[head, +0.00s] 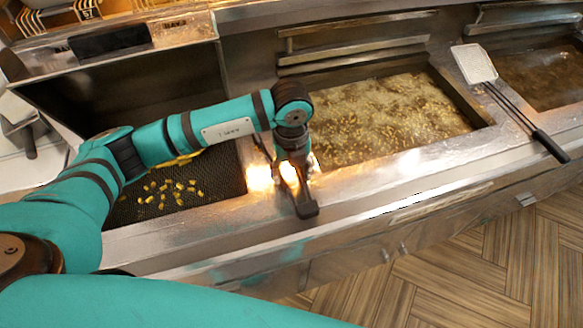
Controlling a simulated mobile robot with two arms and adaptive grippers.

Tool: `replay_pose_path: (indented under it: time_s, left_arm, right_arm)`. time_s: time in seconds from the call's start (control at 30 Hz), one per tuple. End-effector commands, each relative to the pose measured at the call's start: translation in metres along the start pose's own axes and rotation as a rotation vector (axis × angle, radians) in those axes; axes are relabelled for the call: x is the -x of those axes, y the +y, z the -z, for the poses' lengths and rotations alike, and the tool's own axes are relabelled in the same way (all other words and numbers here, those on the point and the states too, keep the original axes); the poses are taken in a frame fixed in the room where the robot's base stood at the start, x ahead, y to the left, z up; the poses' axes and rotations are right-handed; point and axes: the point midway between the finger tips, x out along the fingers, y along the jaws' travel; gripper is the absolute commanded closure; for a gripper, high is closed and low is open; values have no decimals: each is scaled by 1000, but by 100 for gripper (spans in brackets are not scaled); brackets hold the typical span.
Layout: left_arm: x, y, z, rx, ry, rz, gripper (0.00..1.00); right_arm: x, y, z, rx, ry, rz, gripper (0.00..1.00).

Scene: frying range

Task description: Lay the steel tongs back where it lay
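My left gripper (303,200) points down over the steel ledge between the left bay and the middle fryer vat. Its dark fingers sit close to the ledge, and I cannot tell whether they are open or shut. I cannot make out the steel tongs in this view; the gripper and arm may hide them. Bright glare lies on the steel ledge (345,192) around the fingers. My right gripper is not in view.
The middle vat (385,115) holds bubbling oil with frying pieces. A skimmer (474,64) with a black handle lies across the rim by the right vat (545,75). The left mesh-floored bay (215,180) holds loose yellow pieces. Wooden floor (470,260) lies in front.

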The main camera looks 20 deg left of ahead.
Motion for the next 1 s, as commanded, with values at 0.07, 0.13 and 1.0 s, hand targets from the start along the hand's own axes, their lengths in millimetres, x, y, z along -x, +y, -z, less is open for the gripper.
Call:
replay_pose_path:
  time_s: [0.07,0.13,1.0]
  left_arm:
    - [0,0,0,0,0,1,49]
    - [0,0,0,0,0,1,49]
    - [41,-1,-1,-1,-4,5,18]
  right_arm:
    - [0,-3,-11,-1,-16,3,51]
    - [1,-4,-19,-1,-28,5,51]
    - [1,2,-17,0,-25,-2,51]
